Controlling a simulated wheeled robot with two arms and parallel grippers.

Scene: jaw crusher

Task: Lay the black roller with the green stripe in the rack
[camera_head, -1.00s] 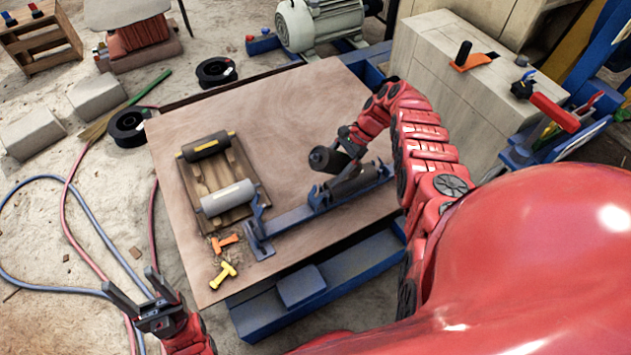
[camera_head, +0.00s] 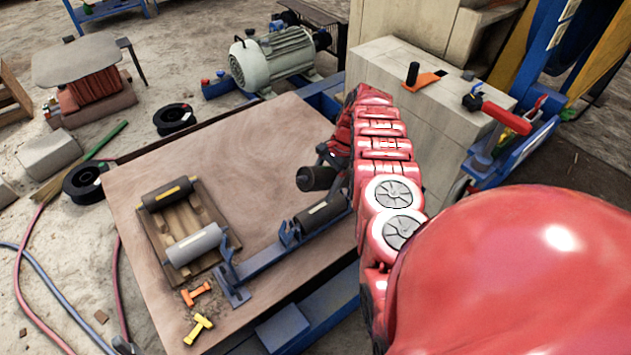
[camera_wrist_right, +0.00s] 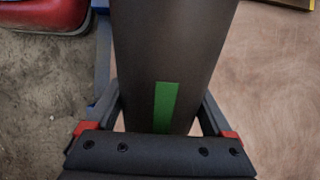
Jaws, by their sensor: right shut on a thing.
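The black roller with the green stripe (camera_wrist_right: 170,50) fills the middle of the right wrist view, between the two fingers of my right gripper (camera_wrist_right: 160,118). The gripper is shut on it. In the head view the dark roller (camera_head: 314,178) is held in the air behind the rack's right part, its stripe out of sight. My right gripper (camera_head: 330,163) is partly hidden by its arm. The blue rack (camera_head: 262,262) lies along the board's front right, with one dark roller (camera_head: 322,214) in its right part. Only a dark tip of my left gripper (camera_head: 124,345) shows at the bottom left.
A wooden tray (camera_head: 209,215) left of the rack holds a yellow-striped black roller (camera_head: 168,194) and a grey roller (camera_head: 194,244). Orange (camera_head: 196,293) and yellow (camera_head: 198,328) pieces lie in front. The back of the board (camera_head: 255,135) is clear.

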